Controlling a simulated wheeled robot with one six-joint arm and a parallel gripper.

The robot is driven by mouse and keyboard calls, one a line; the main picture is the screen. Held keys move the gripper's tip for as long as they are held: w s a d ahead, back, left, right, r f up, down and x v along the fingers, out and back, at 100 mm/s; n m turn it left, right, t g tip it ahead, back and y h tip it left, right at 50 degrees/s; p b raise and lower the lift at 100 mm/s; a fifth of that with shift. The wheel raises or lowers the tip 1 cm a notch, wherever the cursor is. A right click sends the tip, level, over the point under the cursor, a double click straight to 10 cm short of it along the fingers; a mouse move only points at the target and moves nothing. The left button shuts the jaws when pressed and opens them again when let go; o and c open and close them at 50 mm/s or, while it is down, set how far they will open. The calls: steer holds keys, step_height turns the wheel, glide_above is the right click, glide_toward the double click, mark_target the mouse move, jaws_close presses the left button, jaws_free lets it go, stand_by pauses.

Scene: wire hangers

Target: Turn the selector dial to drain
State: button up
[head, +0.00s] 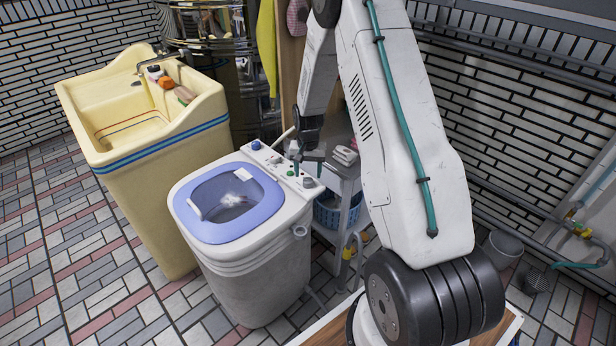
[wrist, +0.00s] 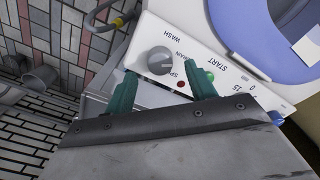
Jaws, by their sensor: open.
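The selector dial (wrist: 160,61) is a round grey knob on the washer's white control panel (wrist: 140,35). The words WASH, DRAIN and SPIN are printed around it, SPIN partly covered by a finger. I cannot tell which word its pointer faces. It also shows in the head view (head: 308,182) at the panel's near right end. My gripper (wrist: 161,84) is open, its two teal fingers spread with the dial between and slightly beyond their tips. No contact with the dial is visible. In the head view my gripper (head: 307,158) is over the panel, just behind the dial.
A green start button (wrist: 210,76) and a red light (wrist: 181,84) sit close to one finger. The washer's blue lid (head: 228,205) is beside the panel. A shelf (head: 345,190) with a blue basket (head: 335,212) stands right; a yellow sink (head: 150,150) stands left.

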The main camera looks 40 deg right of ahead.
mark_target(308, 180)
step_height(308, 180, up, 5)
steer(key=shift+f, duration=0.1)
stand_by(0.6)
steer(key=s+a+r+n, duration=0.2)
steer(key=s+a+r, duration=0.4)
steer(key=s+r, duration=0.4)
steer(key=s+a+r+n+t, duration=0.1)
steer(key=s+a+r+n, duration=0.2)
steer(key=s+a+r, duration=0.4)
steer(key=s+a+r+n, duration=0.3)
steer(key=s+a+r, duration=0.4)
steer(key=s+r, duration=0.6)
steer(key=s, duration=0.5)
steer(key=shift+a+r, duration=0.25)
steer(key=shift+r, duration=0.05)
